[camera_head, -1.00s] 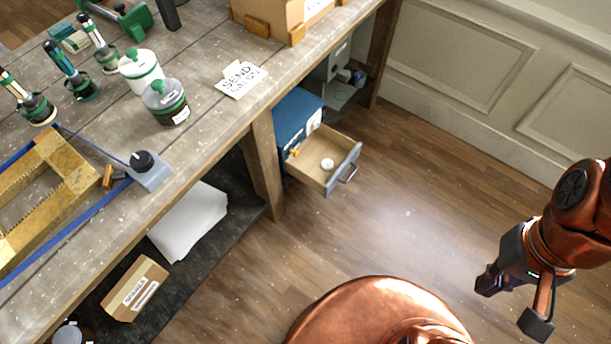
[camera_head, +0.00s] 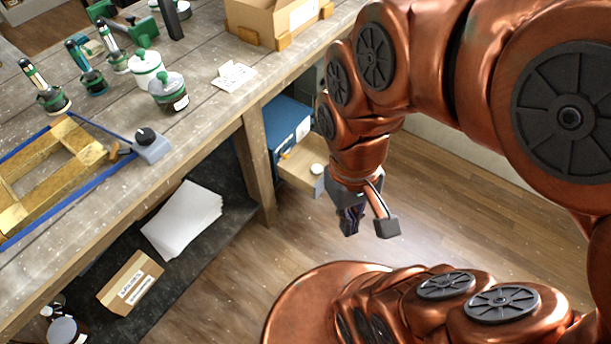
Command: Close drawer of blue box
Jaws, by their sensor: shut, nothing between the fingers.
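The blue box (camera_head: 288,121) stands on the shelf under the workbench, just right of the bench leg. Its drawer (camera_head: 296,171) is pulled out toward the room, with a small white round item (camera_head: 317,169) inside. My arm hides the drawer's right part and most of its front and handle. My gripper (camera_head: 349,228) points down in front of the drawer front, overlapping its lower right in this view. Its fingers are together with nothing between them. I cannot tell whether it touches the drawer.
The wooden workbench (camera_head: 205,130) fills the left, with jars, tools and a yellow frame on top. Its leg (camera_head: 256,165) stands close to the drawer's left. Paper sheets (camera_head: 182,220) and a small carton (camera_head: 130,282) lie on the lower shelf. The floor (camera_head: 460,210) at right is clear.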

